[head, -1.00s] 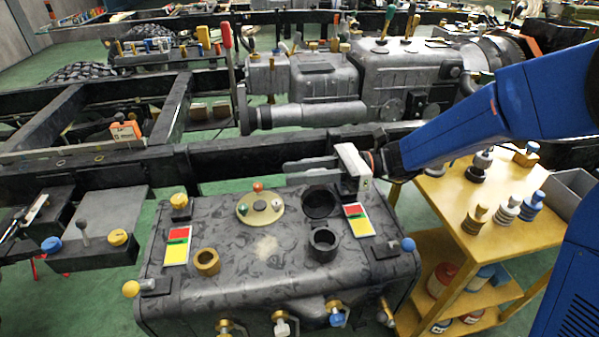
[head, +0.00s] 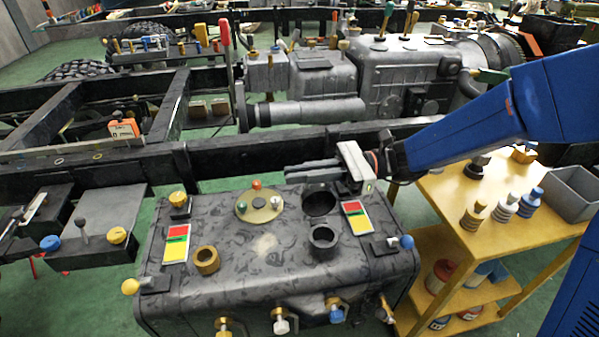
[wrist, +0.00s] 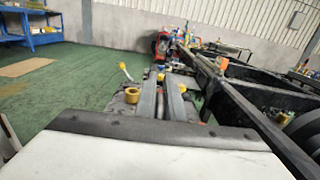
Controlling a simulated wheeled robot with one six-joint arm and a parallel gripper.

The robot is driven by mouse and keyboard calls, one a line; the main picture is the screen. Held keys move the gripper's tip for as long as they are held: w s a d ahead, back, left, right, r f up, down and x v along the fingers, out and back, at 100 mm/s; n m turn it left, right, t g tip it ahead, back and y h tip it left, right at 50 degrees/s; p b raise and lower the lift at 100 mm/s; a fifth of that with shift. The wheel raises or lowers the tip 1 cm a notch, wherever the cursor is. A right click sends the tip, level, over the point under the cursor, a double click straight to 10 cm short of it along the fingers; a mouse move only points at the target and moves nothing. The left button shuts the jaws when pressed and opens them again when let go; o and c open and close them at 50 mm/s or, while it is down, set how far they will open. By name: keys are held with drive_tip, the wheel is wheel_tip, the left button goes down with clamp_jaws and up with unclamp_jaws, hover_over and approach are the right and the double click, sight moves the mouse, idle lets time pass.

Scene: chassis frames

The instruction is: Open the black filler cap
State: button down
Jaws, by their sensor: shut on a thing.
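The black filler cap (head: 320,203) is a dark round piece on the top of the dark tank (head: 285,275). An open black ring neck (head: 323,237) stands just in front of it. My gripper (head: 290,176) reaches in from the right, its grey fingers lying level over the rear edge of the cap. The fingers are close together and shut on the cap, though the contact is partly hidden. In the wrist view the two fingers (wrist: 162,98) point away over the tank, and the cap between them cannot be made out.
A brass ring neck (head: 206,260), a yellowish disc (head: 259,206) with small knobs, and red-green-yellow labels (head: 356,218) are on the tank. A black chassis rail (head: 240,150) runs behind. A wooden cart (head: 480,235) with bottles stands at the right.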

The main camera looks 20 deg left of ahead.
drive_tip(key=c, duration=1.9)
unclamp_jaws()
drive_tip(key=shift+o, duration=0.2)
drive_tip(key=v, duration=1.7)
drive_tip(key=shift+d, duration=0.25)
